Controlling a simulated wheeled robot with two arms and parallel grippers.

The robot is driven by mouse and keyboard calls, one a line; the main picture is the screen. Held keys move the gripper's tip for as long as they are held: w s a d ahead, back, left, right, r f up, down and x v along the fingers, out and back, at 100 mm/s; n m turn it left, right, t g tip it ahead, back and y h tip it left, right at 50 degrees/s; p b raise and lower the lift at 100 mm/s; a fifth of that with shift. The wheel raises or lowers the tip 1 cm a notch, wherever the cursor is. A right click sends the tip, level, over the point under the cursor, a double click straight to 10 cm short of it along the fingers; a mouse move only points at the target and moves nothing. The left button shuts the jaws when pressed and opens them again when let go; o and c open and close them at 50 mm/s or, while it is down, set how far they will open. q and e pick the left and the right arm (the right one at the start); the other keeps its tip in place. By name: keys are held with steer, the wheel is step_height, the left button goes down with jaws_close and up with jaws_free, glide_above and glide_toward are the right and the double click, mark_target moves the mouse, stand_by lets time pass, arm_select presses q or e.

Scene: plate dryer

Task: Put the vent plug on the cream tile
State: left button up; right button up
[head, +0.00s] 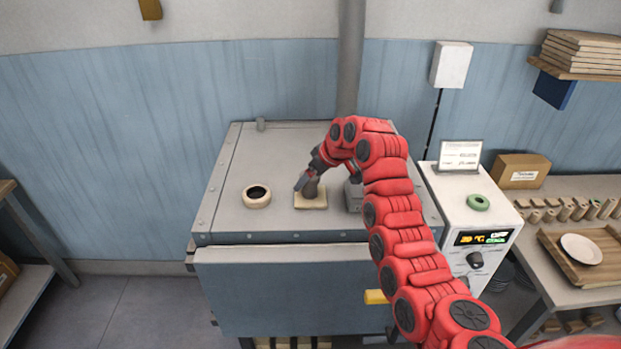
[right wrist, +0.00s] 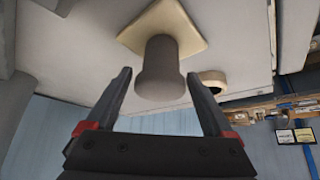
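The grey-brown vent plug (head: 311,188) stands upright on the square cream tile (head: 312,204) on top of the dryer. In the right wrist view the plug (right wrist: 159,72) sits near the middle of the tile (right wrist: 190,40). My right gripper (head: 303,183) is at the plug and partly covers it in the head view. In the right wrist view its fingers (right wrist: 160,76) are spread, one on each side of the plug's free end, with gaps visible. My left gripper is not in view.
A cream ring with a dark hole (head: 257,196) lies left of the tile on the dryer top (head: 235,165). A grey block (head: 353,196) is right of the tile. A control box (head: 470,222) with a green ring (head: 478,202) stands at the right.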

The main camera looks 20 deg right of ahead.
steer(key=shift+o, duration=0.6)
steer(key=shift+r, duration=0.35)
steer(key=b+v, duration=0.4)
steer(key=v, duration=0.7)
steer(key=shift+s+r, duration=0.2)
steer(key=shift+r, duration=0.15)
steer(key=shift+d, duration=0.15)
